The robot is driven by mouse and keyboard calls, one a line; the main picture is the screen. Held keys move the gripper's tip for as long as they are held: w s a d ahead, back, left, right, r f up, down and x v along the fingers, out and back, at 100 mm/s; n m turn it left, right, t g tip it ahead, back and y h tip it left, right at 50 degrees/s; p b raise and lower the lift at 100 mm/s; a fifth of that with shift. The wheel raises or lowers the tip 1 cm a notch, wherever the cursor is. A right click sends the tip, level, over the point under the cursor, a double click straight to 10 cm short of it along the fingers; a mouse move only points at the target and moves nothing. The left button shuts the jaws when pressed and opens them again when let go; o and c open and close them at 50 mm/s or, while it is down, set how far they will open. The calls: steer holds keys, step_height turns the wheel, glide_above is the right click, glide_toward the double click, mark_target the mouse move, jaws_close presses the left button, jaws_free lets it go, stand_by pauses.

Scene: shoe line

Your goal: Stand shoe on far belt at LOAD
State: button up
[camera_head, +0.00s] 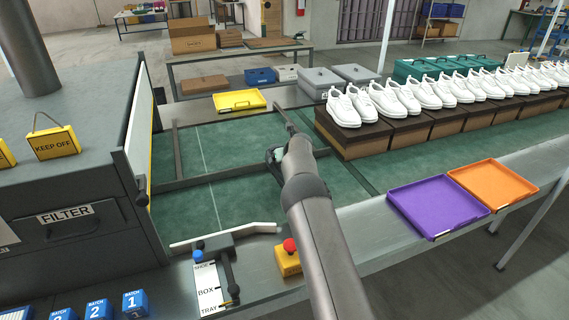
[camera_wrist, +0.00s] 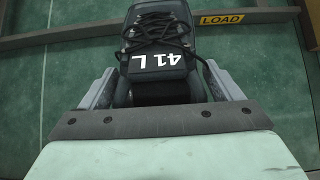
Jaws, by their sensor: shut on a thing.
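A dark laced shoe (camera_wrist: 163,45), marked "41 L" in white, sits between the two fingers of my gripper (camera_wrist: 158,78) in the wrist view. My gripper is shut on it. The toe and sole are hidden, and I cannot tell whether the sole touches the belt. A yellow LOAD label (camera_wrist: 221,18) is on a dark rail just beyond and right of the shoe. Green belt (camera_wrist: 245,60) shows around it. In the head view, my arm reaches over the green belt (camera_head: 225,150); the shoe cannot be made out clearly there.
Dark rails (camera_head: 235,177) frame the belt section. White shoes (camera_head: 400,95) stand on brown boxes along the right. A yellow tray (camera_head: 239,100) lies behind; purple (camera_head: 438,205) and orange (camera_head: 493,184) trays lie front right. A grey FILTER cabinet (camera_head: 70,215) stands left. A red-topped button (camera_head: 289,256) is in front.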

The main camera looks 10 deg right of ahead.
steer(key=shift+w+d+f, duration=0.1)
steer(key=shift+w+f, duration=0.4)
steer(key=shift+f, duration=0.05)
step_height(320, 180, down, 3)
steer(key=shift+r+p, duration=0.1)
steer(key=shift+p, duration=0.35)
steer(key=shift+f+b, duration=0.55)
steer(key=o, duration=1.6)
steer(key=shift+o, duration=0.2)
steer(key=shift+r, duration=0.15)
